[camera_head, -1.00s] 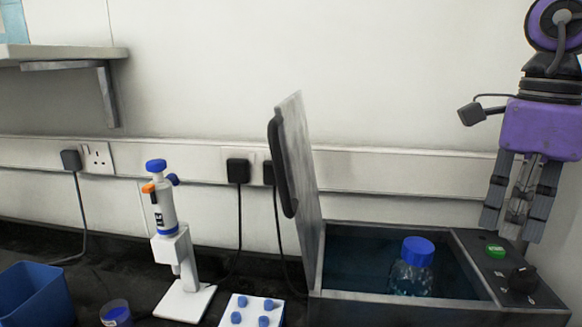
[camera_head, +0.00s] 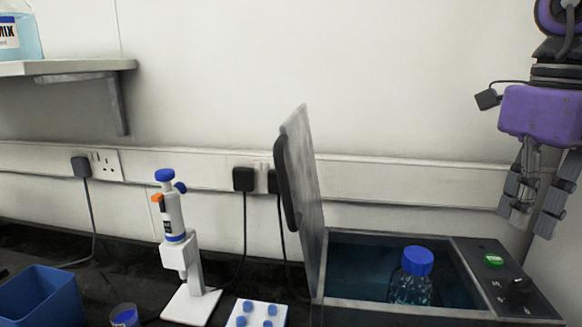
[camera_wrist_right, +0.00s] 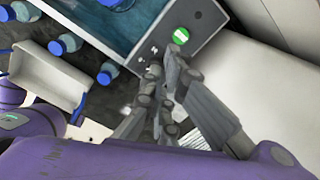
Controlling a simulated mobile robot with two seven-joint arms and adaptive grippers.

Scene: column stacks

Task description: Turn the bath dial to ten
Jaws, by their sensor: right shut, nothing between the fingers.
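The water bath (camera_head: 400,312) stands at the lower right with its lid (camera_head: 302,170) raised. Its black dial (camera_head: 521,286) is on the right-hand panel, in front of a green button (camera_head: 493,261). A blue-capped bottle (camera_head: 412,284) stands in the bath. My right gripper (camera_head: 531,222) hangs above and behind the panel, shut and empty, apart from the dial. In the right wrist view the gripper (camera_wrist_right: 168,95) covers the place where the dial lies, and the green button (camera_wrist_right: 180,35) shows beyond the fingers. My left gripper is not in view.
A pipette on a white stand (camera_head: 179,255), a rack with blue caps (camera_head: 256,312), a blue bin (camera_head: 42,297) and a small tub (camera_head: 124,316) are left of the bath. A shelf (camera_head: 70,67) hangs at upper left. The wall (camera_head: 564,215) is close right of the panel.

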